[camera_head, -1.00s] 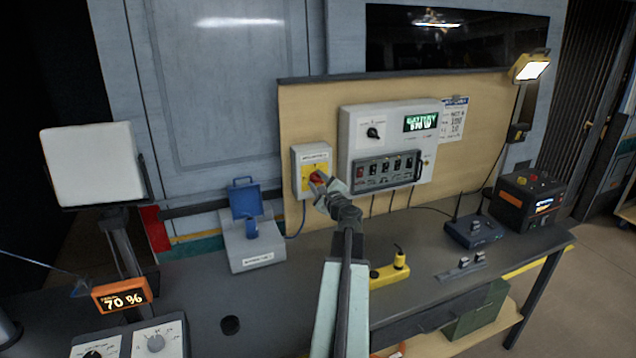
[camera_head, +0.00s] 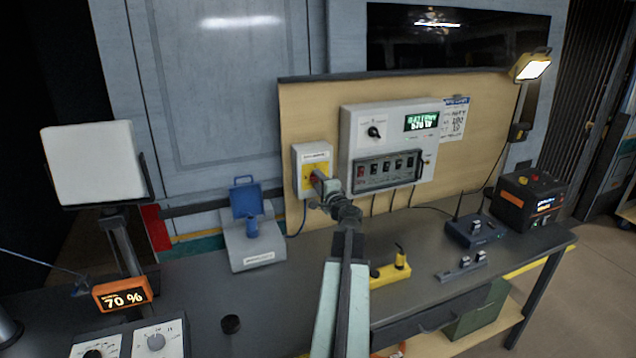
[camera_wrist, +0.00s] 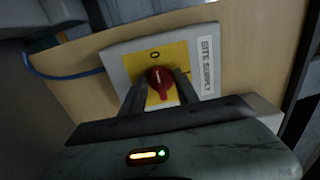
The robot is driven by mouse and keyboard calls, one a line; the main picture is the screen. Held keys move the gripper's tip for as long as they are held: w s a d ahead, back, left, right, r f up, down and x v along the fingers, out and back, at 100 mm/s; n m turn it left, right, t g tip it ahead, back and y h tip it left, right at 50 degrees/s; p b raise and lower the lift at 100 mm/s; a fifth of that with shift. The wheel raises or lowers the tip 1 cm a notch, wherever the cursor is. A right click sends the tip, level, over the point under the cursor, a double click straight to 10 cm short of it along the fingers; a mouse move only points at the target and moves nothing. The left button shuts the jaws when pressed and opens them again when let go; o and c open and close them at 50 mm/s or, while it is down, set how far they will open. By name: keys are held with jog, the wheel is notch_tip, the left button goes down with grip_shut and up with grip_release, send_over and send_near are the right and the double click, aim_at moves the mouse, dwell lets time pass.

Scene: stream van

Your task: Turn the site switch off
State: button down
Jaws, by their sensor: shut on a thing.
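The site switch is a light grey box (camera_head: 299,185) with a yellow plate on the wooden board. In the wrist view its box (camera_wrist: 120,60) carries a label reading "SITE SUPPLY", a "0" mark on the yellow plate (camera_wrist: 178,53), and a red rotary knob (camera_wrist: 160,82). The knob has a pale line on it. My gripper (camera_wrist: 160,96) is shut on the red knob, one dark finger on each side. In the head view my gripper (camera_head: 321,184) reaches the box from the front and hides most of the knob.
A panel (camera_head: 354,120) with a dial, green display and breaker row is close right of the switch. A blue-lidded socket box (camera_head: 252,248) stands below left. A yellow item (camera_head: 390,272) lies on the bench right of my arm.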

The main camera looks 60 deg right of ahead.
dwell(0.5)
jog(key=c, duration=0.9)
grip_release()
jog(key=shift+w, duration=0.1)
jog(key=shift+c, duration=0.2)
jog(key=v, duration=0.8)
